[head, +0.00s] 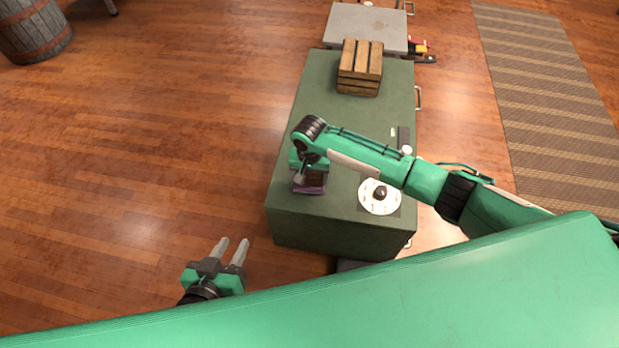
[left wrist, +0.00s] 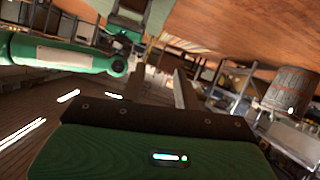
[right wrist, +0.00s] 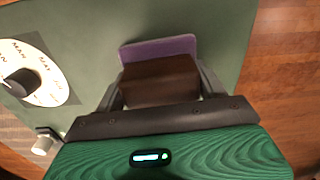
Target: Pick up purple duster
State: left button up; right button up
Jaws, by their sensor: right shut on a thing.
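The purple duster (head: 309,189) is at the front left of the green cabinet top (head: 342,215), partly hidden under my right gripper (head: 308,176). In the right wrist view its brown block (right wrist: 160,82) sits between my right gripper's two fingers, which are shut on it. Its purple part (right wrist: 158,48) shows beyond the block. I cannot tell whether the duster touches the cabinet top. My left gripper (head: 233,251) is over the floor, left of the cabinet's front corner. Its fingers are apart and nothing is between them.
A white dial disc with a dark knob (head: 380,196) lies on the cabinet right of the duster. A wooden crate (head: 359,67) stands at the cabinet's far end, beside a grey surface (head: 367,27). A barrel (head: 33,30) stands far left. The floor on the left is clear.

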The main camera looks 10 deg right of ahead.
jog(key=shift+r, duration=0.1)
jog(key=shift+r, duration=0.5)
pick_arm(q)
jog(key=s+a+r+g+y+p, duration=0.1)
jog(key=s+a+g+y+p, duration=0.3)
jog(key=a+g, duration=0.3)
jog(key=shift+s+a+n+p, duration=0.3)
jog(key=shift+s+a+p, duration=0.25)
jog(key=shift+a, duration=0.95)
pick_arm(e)
notch_tip(320, 180, up, 19)
jog(key=shift+f, duration=0.1)
